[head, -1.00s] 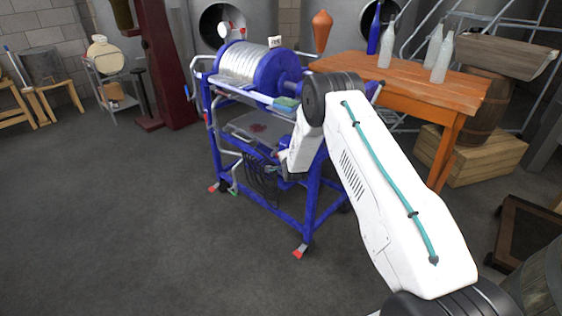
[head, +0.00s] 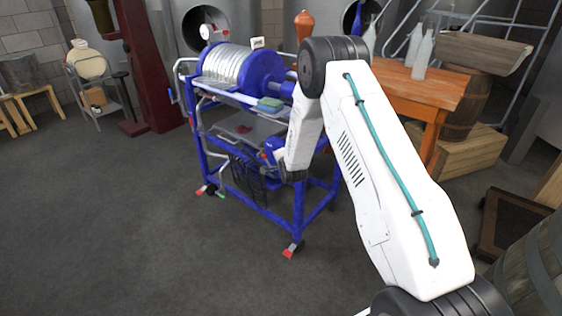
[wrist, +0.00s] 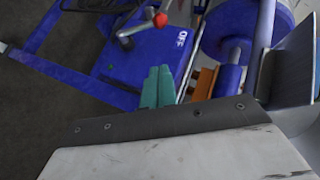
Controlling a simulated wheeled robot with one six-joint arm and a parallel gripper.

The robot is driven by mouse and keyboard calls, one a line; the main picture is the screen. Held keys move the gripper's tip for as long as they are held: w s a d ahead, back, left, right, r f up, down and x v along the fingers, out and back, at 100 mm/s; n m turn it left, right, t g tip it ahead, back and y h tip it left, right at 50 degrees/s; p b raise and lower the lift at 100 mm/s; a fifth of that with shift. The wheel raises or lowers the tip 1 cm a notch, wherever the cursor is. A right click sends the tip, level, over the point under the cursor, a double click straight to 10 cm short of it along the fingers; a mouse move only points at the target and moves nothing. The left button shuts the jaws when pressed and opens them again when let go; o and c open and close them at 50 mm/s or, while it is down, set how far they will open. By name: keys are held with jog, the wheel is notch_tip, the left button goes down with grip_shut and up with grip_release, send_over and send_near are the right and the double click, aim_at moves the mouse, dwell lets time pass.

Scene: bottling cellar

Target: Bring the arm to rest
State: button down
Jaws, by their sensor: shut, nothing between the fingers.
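My white arm is bent at the elbow in the head view, its forearm hanging down at the cart's right side. My gripper (wrist: 158,87) shows in the wrist view as two teal fingers pressed together, shut and empty. In the head view I cannot make out the fingers. The blue wheeled cart (head: 299,215) carries a ribbed drum (head: 229,66) on top. In the wrist view a blue box (wrist: 150,55) marked OFF, with a red-tipped lever, lies behind the fingers. I cannot tell how close they are to it.
An orange-brown table (head: 415,90) with bottles stands behind my arm. A barrel (head: 467,105) and a wooden crate (head: 468,153) are to its right. Another barrel (head: 535,265) is near at lower right. The floor (head: 100,220) left of the cart is clear.

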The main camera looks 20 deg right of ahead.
jog(key=shift+v, duration=1.7)
jog(key=s+a+f+n+g+y, duration=0.1)
jog(key=s+f+n+g, duration=0.15)
jog(key=s+g, duration=0.2)
jog(key=s+a+f+n+g, duration=0.1)
jog(key=s+a+n+g, duration=0.15)
jog(key=s, duration=0.35)
jog(key=s+a+r+n+g, duration=0.1)
jog(key=s+r+n, duration=0.3)
jog(key=s+r, duration=0.8)
jog(key=s+a+r+n+g, duration=0.2)
jog(key=s+a+r+n, duration=0.1)
jog(key=s+r, duration=0.9)
jog(key=s+a+r+n+g+y, duration=0.1)
jog(key=s+a+r+n, duration=0.2)
jog(key=s+r, duration=0.9)
jog(key=s+n, duration=0.1)
jog(key=s, duration=0.5)
jog(key=shift+s+n+g, duration=0.25)
jog(key=shift+n+g, duration=0.05)
